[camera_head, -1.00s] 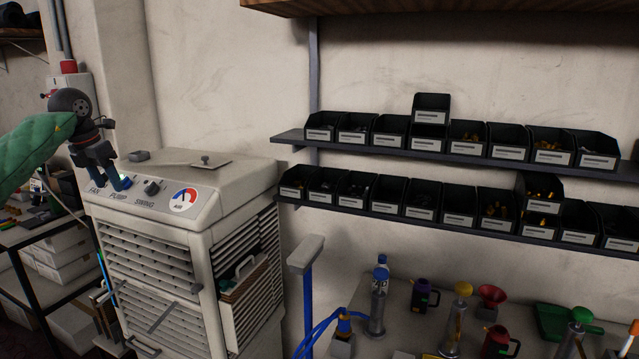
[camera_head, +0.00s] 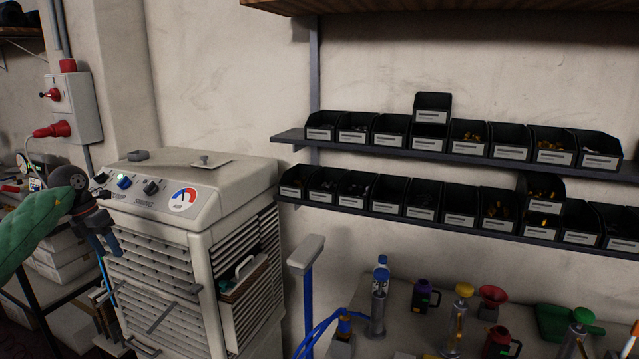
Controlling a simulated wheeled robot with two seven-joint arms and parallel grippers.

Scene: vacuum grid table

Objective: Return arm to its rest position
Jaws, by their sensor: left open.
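My left gripper (camera_head: 108,243) is at the far left of the head view, at the end of my green-sleeved left arm. It is open and empty, with its blue fingertips pointing down in front of the left edge of the white cabinet unit (camera_head: 205,235). The gripper is below the panel and apart from the knobs. My right gripper does not show.
Shelves of black bins (camera_head: 430,138) hang on the wall at right. A workbench (camera_head: 400,315) below carries bottles and a red funnel (camera_head: 492,296). A blue post (camera_head: 306,290) stands beside the cabinet. A red plug (camera_head: 52,130) sits in the wall box at left.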

